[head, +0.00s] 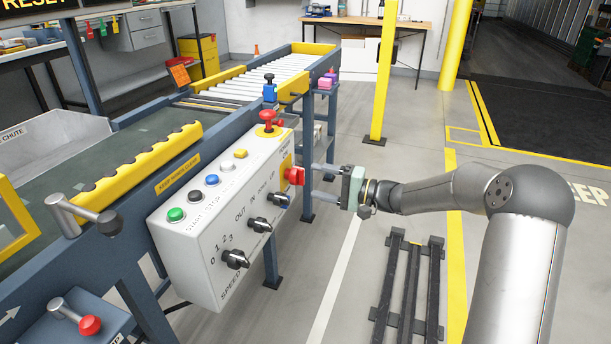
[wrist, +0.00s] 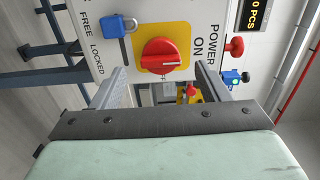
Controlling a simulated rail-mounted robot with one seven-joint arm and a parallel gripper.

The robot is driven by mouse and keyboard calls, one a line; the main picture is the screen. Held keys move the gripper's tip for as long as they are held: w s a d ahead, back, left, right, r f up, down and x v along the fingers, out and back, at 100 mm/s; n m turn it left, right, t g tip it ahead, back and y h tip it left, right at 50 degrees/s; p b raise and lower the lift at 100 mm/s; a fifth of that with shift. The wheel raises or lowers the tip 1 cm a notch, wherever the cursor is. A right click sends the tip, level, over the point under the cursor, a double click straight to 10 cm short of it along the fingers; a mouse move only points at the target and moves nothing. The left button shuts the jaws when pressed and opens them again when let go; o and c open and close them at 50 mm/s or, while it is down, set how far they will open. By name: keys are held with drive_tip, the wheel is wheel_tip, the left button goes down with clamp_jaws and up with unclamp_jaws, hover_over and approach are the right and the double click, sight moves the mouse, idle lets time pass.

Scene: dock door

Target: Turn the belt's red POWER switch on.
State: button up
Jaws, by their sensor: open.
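The red POWER switch (head: 294,176) sticks out from the right end of the white control box (head: 210,245). In the wrist view the red knob (wrist: 160,57) sits on a yellow plate (wrist: 182,70), with ON printed to its right and a partly hidden label below. A pale line runs sideways on the knob; I cannot tell surely which label it marks. My gripper (head: 322,184) is open and empty, its two fingers pointing at the switch from the right. In the wrist view the knob appears between the fingertips (wrist: 160,70), and no contact is visible.
A blue padlock (wrist: 117,26) hangs beside the yellow plate, near FREE and LOCKED. A red mushroom button (head: 268,118) tops the box. Black selector knobs (head: 235,259) line its face. The conveyor (head: 160,155) stands behind, a dark pallet (head: 410,290) lies on the floor.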

drive_tip(key=p+v, duration=0.2)
drive_tip(key=v, duration=0.9)
drive_tip(key=shift+d, duration=0.35)
drive_tip(key=shift+s, duration=0.1)
drive_tip(key=s+a+r+n+g+h+p, duration=0.1)
drive_tip(key=s+a+r+g+h+p, duration=0.25)
drive_tip(key=s+r+p, duration=0.4)
drive_tip(key=s+a+r+n+g+h+p, duration=0.2)
drive_tip(key=s+a+r+g+h+p, duration=0.15)
drive_tip(key=s+r+p, duration=0.4)
drive_tip(key=s+d+r+t+h+p, duration=0.1)
drive_tip(key=s+d+r+h+p, duration=0.3)
drive_tip(key=s+r+p, duration=0.3)
drive_tip(key=s+d+r+h+p, duration=0.5)
drive_tip(key=s+r+p, duration=0.3)
drive_tip(key=s, duration=0.5)
drive_tip(key=shift+s+n+t+h+p, duration=0.25)
drive_tip(key=shift+n+t+h+p, duration=0.2)
drive_tip(key=shift+p, duration=0.55)
drive_tip(key=shift+c, duration=0.3)
